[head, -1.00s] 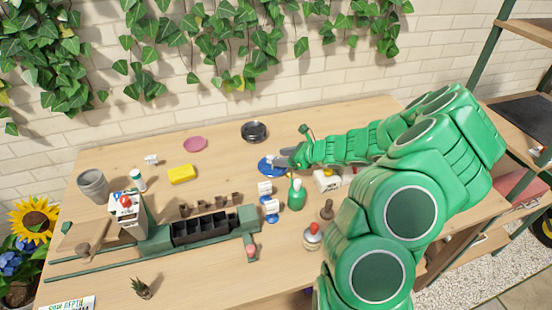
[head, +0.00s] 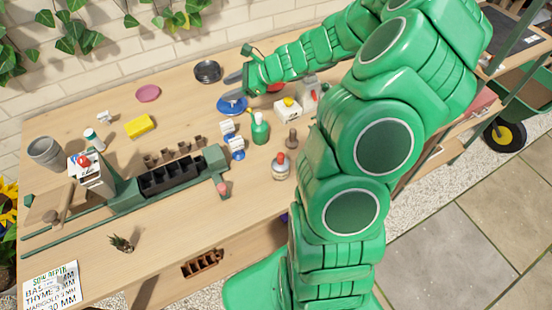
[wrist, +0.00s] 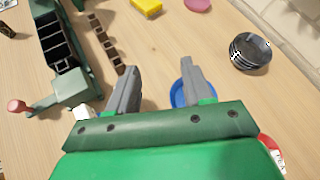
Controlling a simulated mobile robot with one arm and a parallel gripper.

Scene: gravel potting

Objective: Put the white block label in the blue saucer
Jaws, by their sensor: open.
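The blue saucer (head: 232,108) lies on the wooden table, and it also shows in the wrist view (wrist: 177,97), partly hidden behind one finger. My gripper (head: 234,82) is open beside and partly over the saucer; its spread fingers show in the wrist view (wrist: 159,70) with bare table and part of the saucer between them. Small white block-like labels stand nearby: one at the front of the saucer (head: 227,127), another lower (head: 237,142) by a blue base. A further small white piece (head: 104,117) stands far left. I cannot tell which is the white block label.
A green bottle (head: 260,128), a white box with yellow top (head: 288,109) and a red-topped jar (head: 281,167) stand right of the saucer. A dark bowl (head: 207,71), pink saucer (head: 148,93) and yellow sponge (head: 140,126) lie left. A black seed tray (head: 170,178) is in front.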

